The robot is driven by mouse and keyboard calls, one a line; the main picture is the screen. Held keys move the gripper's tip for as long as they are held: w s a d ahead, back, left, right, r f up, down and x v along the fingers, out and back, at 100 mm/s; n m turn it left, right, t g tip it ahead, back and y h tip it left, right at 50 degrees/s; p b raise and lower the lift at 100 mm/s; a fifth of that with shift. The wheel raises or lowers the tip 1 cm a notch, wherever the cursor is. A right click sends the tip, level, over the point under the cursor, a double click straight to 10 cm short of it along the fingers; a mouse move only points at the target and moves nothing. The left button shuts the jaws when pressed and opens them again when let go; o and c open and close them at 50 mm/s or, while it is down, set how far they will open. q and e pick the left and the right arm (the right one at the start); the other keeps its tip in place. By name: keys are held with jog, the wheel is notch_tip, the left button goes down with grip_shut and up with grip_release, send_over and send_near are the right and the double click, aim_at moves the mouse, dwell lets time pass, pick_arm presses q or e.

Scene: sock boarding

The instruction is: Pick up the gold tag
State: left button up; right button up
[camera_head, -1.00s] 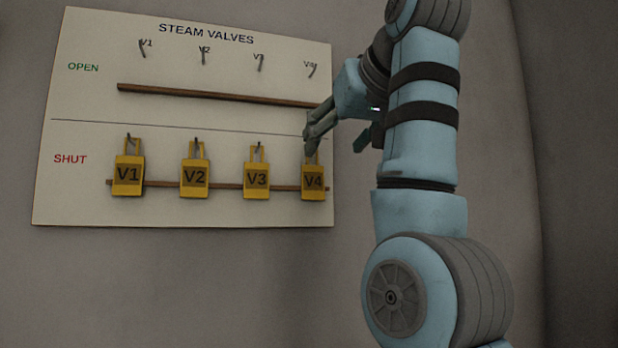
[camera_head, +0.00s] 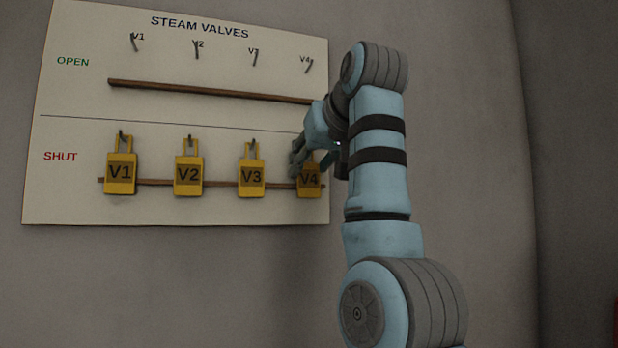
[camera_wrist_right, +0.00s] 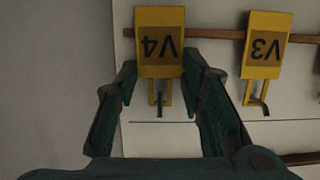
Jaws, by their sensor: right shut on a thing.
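The gold tag V4 (camera_head: 309,182) hangs at the right end of the SHUT row on the board. In the right wrist view the V4 tag (camera_wrist_right: 158,22) appears upside down, with a hook showing through its loop. My right gripper (camera_wrist_right: 160,72) is shut on the V4 tag, one finger on each side near its loop end. In the head view the right gripper (camera_head: 302,158) partly hides the tag's top. Gold tags V1 (camera_head: 120,173), V2 (camera_head: 188,176) and V3 (camera_head: 251,178) hang to its left. My left gripper is not in view.
The white STEAM VALVES board (camera_head: 70,110) is on a grey wall. Its OPEN row has empty hooks above a brown rail (camera_head: 200,89). Another brown rail (camera_head: 219,184) runs behind the SHUT tags. The V3 tag (camera_wrist_right: 265,45) is the nearest neighbour in the wrist view.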

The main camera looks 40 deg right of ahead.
jog(key=shift+s+r, duration=0.15)
jog(key=shift+r, duration=0.1)
jog(key=w+r+p+v, duration=0.1)
jog(key=r+p+v, duration=0.1)
jog(key=v, duration=1.3)
jog(key=shift+s+r, duration=0.2)
jog(key=shift+r, duration=0.35)
jog(key=shift+w+d, duration=0.1)
